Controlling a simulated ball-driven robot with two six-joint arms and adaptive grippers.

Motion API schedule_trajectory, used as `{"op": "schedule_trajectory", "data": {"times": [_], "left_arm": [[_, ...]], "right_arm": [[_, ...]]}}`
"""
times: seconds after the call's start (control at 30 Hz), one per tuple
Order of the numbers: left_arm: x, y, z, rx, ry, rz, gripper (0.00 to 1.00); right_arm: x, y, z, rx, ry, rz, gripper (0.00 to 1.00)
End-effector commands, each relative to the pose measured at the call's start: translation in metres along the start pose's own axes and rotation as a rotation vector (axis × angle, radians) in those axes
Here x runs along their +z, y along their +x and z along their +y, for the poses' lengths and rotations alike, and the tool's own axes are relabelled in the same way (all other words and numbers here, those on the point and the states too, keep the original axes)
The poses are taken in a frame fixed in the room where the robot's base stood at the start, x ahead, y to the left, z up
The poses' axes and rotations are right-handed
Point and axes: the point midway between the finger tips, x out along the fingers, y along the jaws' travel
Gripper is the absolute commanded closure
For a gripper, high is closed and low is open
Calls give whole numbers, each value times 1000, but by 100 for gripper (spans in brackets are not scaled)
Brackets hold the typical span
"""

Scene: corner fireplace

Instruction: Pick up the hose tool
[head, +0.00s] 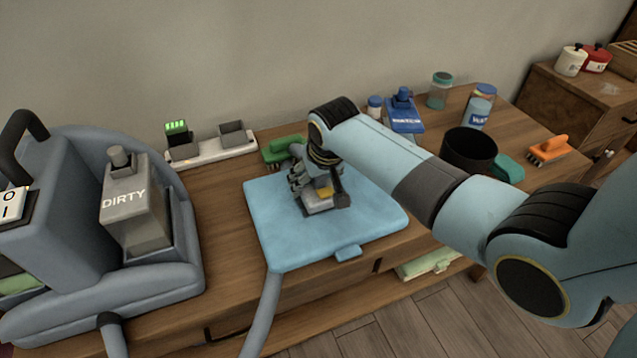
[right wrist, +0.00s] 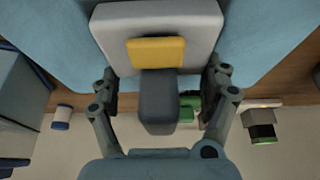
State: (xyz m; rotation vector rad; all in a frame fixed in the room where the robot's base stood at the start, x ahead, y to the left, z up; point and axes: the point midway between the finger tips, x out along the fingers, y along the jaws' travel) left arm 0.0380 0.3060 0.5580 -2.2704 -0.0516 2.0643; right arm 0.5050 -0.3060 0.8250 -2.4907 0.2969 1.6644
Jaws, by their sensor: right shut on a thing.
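The hose tool (head: 318,204) is a light grey block with a yellow patch and a dark handle. It is over the light blue pad (head: 275,232) on the wooden table. My right gripper (head: 322,186) comes down over it from above and hides part of it. My left gripper is not in view.
A grey-blue machine with a tank marked DIRTY (head: 135,205) stands at left. A hose (head: 262,312) runs down at the pad's front left. A green brush (head: 283,150), a blue bottle (head: 404,112), a black pot (head: 469,150) and an orange brush (head: 548,148) stand around.

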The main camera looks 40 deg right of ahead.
Motion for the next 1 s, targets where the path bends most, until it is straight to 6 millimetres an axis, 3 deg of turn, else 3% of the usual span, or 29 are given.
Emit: {"op": "schedule_trajectory", "data": {"times": [0.1, 0.33, 0.73, 1.0], "left_arm": [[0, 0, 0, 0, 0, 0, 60], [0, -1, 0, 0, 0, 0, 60], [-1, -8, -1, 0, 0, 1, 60], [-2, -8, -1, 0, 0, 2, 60]], "right_arm": [[0, 0, 0, 0, 0, 1, 68], [-3, -6, 0, -1, 0, 2, 68], [-33, -76, 0, 0, 0, 5, 68], [-39, -93, 0, 0, 0, 1, 68]]}}
